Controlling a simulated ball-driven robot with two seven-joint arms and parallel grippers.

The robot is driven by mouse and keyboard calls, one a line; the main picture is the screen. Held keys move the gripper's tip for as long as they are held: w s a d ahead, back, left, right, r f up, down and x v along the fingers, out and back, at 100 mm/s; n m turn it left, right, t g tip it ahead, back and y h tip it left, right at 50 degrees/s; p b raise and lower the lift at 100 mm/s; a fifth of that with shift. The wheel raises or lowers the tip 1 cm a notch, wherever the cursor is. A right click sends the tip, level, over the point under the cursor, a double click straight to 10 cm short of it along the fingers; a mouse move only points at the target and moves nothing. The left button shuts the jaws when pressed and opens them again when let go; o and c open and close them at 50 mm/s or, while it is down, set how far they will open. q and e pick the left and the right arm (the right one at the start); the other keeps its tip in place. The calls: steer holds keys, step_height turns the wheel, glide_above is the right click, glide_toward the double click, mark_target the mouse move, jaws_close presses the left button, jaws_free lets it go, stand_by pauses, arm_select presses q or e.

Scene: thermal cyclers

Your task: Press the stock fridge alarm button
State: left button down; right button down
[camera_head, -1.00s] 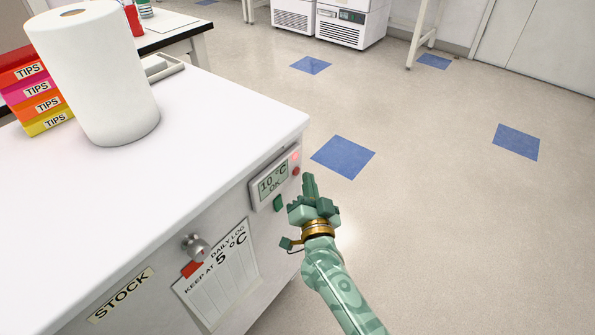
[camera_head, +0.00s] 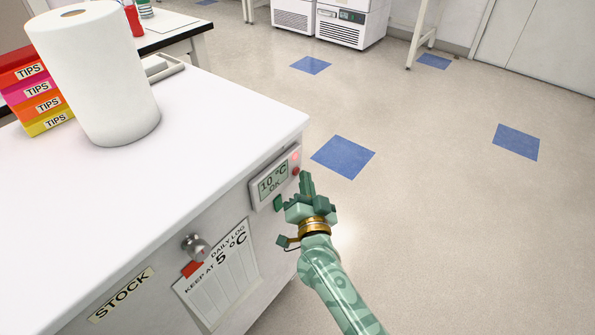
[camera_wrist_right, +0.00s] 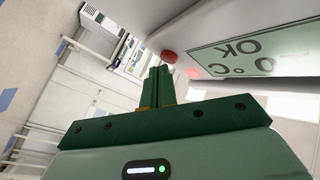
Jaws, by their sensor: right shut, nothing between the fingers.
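The stock fridge (camera_head: 140,270) has a white top and a front labelled STOCK. Its control panel (camera_head: 256,187) at the upper right of the front has a display reading 10 °C OK. A red button (camera_head: 296,171) sits on the panel under a lit red light (camera_head: 295,156). In the right wrist view the red button (camera_wrist_right: 169,56) is just beyond the fingertips, close to the glowing light (camera_wrist_right: 192,72). My right gripper (camera_head: 306,177) is shut and empty, its fingertips close beside the button. Whether they touch it I cannot tell. My left gripper is not in view.
A paper towel roll (camera_head: 95,75) and stacked TIPS boxes (camera_head: 35,90) stand on the fridge top. A round knob (camera_head: 195,246) and a daily log sheet (camera_head: 220,285) are on the front. Open floor (camera_head: 450,220) lies to the right.

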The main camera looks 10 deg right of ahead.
steer(key=shift+w+a, duration=0.2)
steer(key=shift+w, duration=0.05)
stand_by(0.8)
arm_select(q)
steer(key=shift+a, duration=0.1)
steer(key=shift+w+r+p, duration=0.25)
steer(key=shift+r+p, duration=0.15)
steer(key=shift+p, duration=0.05)
arm_select(e)
steer(key=shift+s+d, duration=0.45)
steer(key=shift+s, duration=0.15)
